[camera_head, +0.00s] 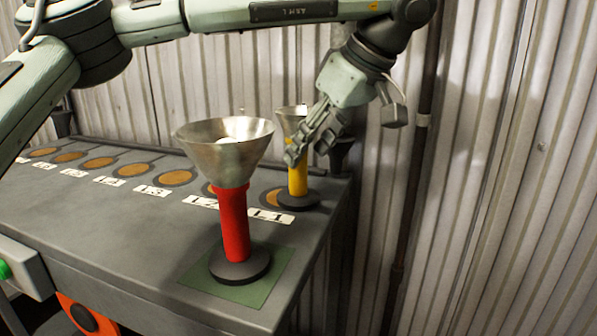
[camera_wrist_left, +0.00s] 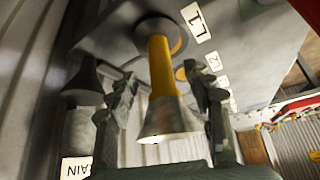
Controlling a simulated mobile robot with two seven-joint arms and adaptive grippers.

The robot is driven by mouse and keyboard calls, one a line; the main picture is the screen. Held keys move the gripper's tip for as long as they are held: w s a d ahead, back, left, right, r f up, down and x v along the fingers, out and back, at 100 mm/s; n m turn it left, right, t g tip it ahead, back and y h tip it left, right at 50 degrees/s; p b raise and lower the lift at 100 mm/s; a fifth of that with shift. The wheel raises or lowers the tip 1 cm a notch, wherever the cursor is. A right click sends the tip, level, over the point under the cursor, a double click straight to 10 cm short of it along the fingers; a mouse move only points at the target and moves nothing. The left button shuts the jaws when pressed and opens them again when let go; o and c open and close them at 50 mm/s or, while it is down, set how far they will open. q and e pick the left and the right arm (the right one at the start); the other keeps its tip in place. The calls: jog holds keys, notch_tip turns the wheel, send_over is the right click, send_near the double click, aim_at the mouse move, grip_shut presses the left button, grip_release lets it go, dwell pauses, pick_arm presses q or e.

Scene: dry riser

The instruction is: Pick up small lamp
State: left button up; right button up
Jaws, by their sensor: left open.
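The small lamp (camera_head: 298,178) has a yellow stem, a dark round base and a metal cone on top. It stands upright near the back right corner of the grey riser, by the L1 label. In the left wrist view the small lamp (camera_wrist_left: 161,66) lies between the two fingers, its cone toward the camera. My left gripper (camera_head: 308,142) is open at the lamp's cone and upper stem, partly covering the cone's right side in the head view. In the wrist view my left gripper (camera_wrist_left: 160,85) has a finger on each side; contact cannot be told. My right gripper is not in view.
A larger red lamp (camera_head: 234,222) with a wide metal cone stands in front on a green square (camera_head: 262,290). Labelled orange discs (camera_head: 98,162) line the riser top (camera_head: 130,235). A corrugated wall (camera_head: 510,150) and a vertical pipe (camera_head: 412,190) are close behind and right.

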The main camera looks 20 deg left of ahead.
aim_at(306, 154)
pick_arm(q)
jog(key=x, duration=0.3)
jog(key=shift+a+f, duration=0.2)
jog(key=shift+f, duration=0.1)
grip_shut()
jog(key=shift+w+r, duration=0.1)
